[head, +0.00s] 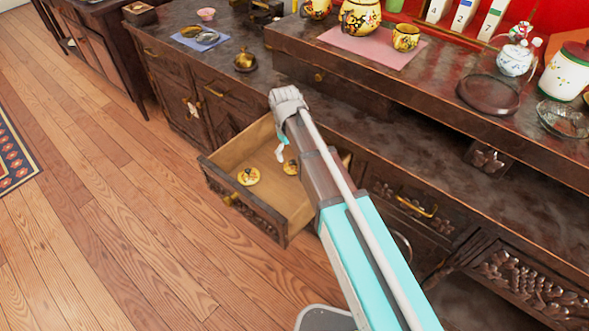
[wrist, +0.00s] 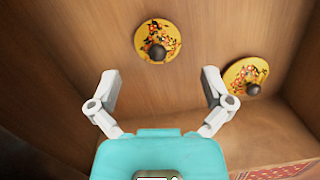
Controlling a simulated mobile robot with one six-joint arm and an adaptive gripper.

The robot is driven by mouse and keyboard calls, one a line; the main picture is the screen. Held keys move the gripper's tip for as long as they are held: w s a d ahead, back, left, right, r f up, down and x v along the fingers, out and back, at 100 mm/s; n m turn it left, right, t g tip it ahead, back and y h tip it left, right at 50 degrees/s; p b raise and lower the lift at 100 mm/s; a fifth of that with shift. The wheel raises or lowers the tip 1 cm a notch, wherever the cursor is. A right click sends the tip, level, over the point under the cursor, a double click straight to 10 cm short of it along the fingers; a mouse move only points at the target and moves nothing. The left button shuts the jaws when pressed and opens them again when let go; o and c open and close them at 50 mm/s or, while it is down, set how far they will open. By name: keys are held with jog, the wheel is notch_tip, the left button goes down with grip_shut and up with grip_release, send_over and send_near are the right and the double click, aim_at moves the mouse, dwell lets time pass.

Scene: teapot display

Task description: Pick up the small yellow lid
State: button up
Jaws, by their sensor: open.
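Two round yellow lids with a floral pattern and dark knobs lie apart on the floor of an open wooden drawer (head: 262,160). In the head view one lid (head: 248,177) is near the drawer's front; the other (head: 291,167) is partly hidden by my arm. In the wrist view one lid (wrist: 148,35) is at top centre, the other (wrist: 240,72) at the right near a drawer wall. I cannot tell surely which is smaller. My gripper (wrist: 162,73) is open and empty above the drawer, its fingers framing bare wood just below the centre lid.
The drawer's walls (head: 285,226) surround the lids. Above is the dark cabinet counter (head: 385,140), with a raised shelf bearing yellow floral pots (head: 360,16) on a pink mat (head: 372,45). A blue mat (head: 200,38) lies at far left. The wooden floor (head: 120,200) is clear.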

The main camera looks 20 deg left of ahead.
aim_at(292, 162)
jog(key=shift+f, duration=0.15)
jog(key=shift+s+d+f+b, duration=0.1)
jog(key=shift+f+b, duration=1.15)
jog(key=shift+b, duration=0.1)
jog(key=shift+d+f+b, duration=0.1)
jog(key=shift+f+b, duration=1.15)
jog(key=shift+b, duration=0.05)
jog(key=c, duration=1.1)
